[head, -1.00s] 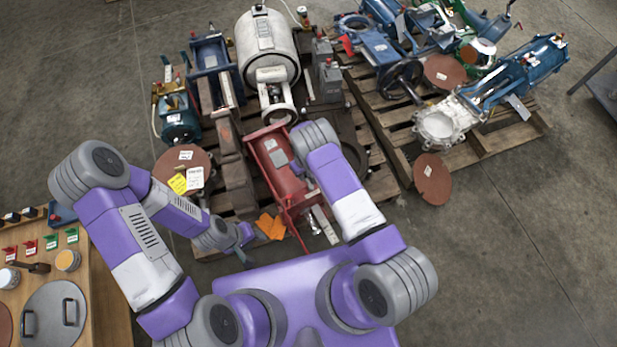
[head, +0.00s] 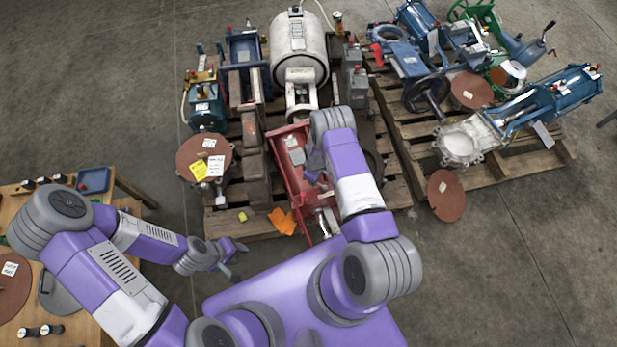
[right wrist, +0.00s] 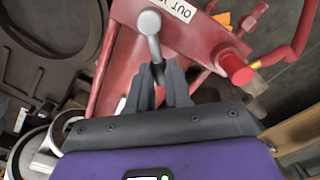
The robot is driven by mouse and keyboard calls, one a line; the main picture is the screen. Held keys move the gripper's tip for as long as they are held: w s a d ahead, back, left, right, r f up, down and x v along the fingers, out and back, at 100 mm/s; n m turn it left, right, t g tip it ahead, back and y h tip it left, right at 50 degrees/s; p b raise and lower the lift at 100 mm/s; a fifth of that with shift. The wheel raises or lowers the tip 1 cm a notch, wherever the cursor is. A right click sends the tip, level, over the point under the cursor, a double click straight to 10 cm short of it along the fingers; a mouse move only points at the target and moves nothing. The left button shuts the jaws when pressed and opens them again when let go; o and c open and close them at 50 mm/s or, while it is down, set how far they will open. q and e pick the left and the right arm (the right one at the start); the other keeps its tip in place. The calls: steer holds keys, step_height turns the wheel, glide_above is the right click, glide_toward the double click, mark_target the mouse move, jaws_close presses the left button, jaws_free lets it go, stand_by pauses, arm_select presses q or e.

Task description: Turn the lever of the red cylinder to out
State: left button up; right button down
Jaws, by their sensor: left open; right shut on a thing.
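The red cylinder (head: 290,158) lies on the near pallet in the head view, partly hidden by my right arm. In the right wrist view its red body (right wrist: 205,38) fills the upper middle. A grey lever (right wrist: 152,40) with a rounded end stands against it, below a white label reading OUT (right wrist: 176,9). My right gripper (right wrist: 160,76) is shut on the lower end of the lever. In the head view my right arm hides most of that gripper. My left gripper (head: 236,262) is open and empty, low in front of the pallet and apart from the cylinder.
The near pallet (head: 235,225) also holds a white tank (head: 298,48), a rusty disc (head: 190,160) and orange cloths (head: 283,221). A second loaded pallet (head: 545,160) stands at right. A wooden bench (head: 90,328) is at lower left. Floor at lower right is clear.

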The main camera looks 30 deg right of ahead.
steer(key=shift+s, duration=0.15)
stand_by(0.3)
steer(key=c, duration=1.1)
jaws_free()
steer(key=shift+o, duration=0.2)
step_height(320, 180, up, 8)
steer(key=p, duration=0.2)
steer(key=shift+f+p, duration=0.25)
steer(key=shift+p, duration=0.1)
steer(key=s+a+r+m+y+p, duration=0.3)
steer(key=s+a+r+m, duration=0.6)
steer(key=s+a+r, duration=0.6)
steer(key=s+a+y, duration=0.1)
steer(key=s, duration=0.2)
steer(key=shift+a+r+t, duration=0.2)
steer(key=shift+a+t, duration=0.1)
